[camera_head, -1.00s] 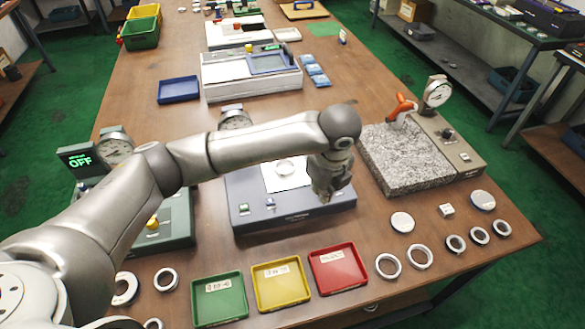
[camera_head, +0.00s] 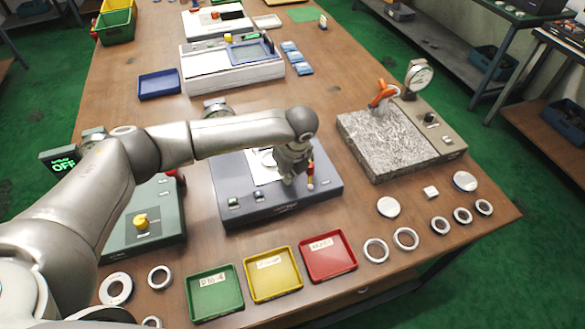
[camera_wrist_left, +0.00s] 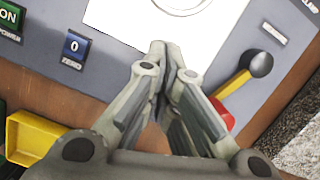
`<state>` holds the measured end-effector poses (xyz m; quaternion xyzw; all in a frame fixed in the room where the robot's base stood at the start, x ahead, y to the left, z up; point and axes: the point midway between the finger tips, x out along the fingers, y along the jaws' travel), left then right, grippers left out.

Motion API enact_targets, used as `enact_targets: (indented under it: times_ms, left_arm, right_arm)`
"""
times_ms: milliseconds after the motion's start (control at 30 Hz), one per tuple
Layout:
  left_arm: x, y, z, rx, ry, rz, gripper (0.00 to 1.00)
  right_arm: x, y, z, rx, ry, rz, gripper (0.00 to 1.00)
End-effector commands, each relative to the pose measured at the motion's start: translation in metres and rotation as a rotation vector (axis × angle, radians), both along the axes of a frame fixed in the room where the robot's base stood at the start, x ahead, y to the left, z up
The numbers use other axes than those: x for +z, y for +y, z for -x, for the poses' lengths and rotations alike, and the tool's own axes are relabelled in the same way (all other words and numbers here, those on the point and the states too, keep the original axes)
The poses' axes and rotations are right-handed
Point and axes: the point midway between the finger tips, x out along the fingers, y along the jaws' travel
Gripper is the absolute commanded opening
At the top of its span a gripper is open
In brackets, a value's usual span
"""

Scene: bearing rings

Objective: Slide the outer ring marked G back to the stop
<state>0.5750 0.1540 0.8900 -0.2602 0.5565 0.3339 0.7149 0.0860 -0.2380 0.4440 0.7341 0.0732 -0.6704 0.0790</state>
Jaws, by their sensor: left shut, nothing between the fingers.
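A ring-shaped part (camera_head: 266,158) lies on the white plate (camera_head: 262,176) of the dark grey device (camera_head: 275,205). It is partly hidden behind my left arm, and its near edge shows at the top of the left wrist view (camera_wrist_left: 182,8). I cannot read a G on it or on any loose ring. My left gripper (camera_head: 288,182) is shut and empty, pointing down over the device by the right edge of the plate. In the left wrist view its fingertips (camera_wrist_left: 166,48) are together, below the ring in the picture. My right gripper is not in view.
A lever with a black knob (camera_wrist_left: 261,64) stands right of my left gripper. Green (camera_head: 215,293), yellow (camera_head: 273,274) and red (camera_head: 328,257) trays lie in front. Several loose rings (camera_head: 406,238) lie at the front right. A granite block (camera_head: 388,140) with a dial gauge stands right.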

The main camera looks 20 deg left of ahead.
Motion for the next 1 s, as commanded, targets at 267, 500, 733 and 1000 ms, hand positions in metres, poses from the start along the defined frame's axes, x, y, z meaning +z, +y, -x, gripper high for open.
enact_targets:
  times_ms: [267,500,733,1000]
  left_arm:
    - [-0.001,0.014,-0.011,-0.002,0.002,0.001,0.0]
    - [-0.001,0.014,-0.012,-0.002,0.002,0.001,0.0]
    - [0.001,0.023,-0.019,0.002,0.003,0.001,0.0]
    - [-0.001,0.029,-0.024,0.0,0.003,0.0,0.0]
  right_arm:
    - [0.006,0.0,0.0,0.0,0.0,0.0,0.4]
    - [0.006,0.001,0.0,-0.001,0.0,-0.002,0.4]
    - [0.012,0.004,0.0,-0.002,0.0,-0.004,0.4]
    - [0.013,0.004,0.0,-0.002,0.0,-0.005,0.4]
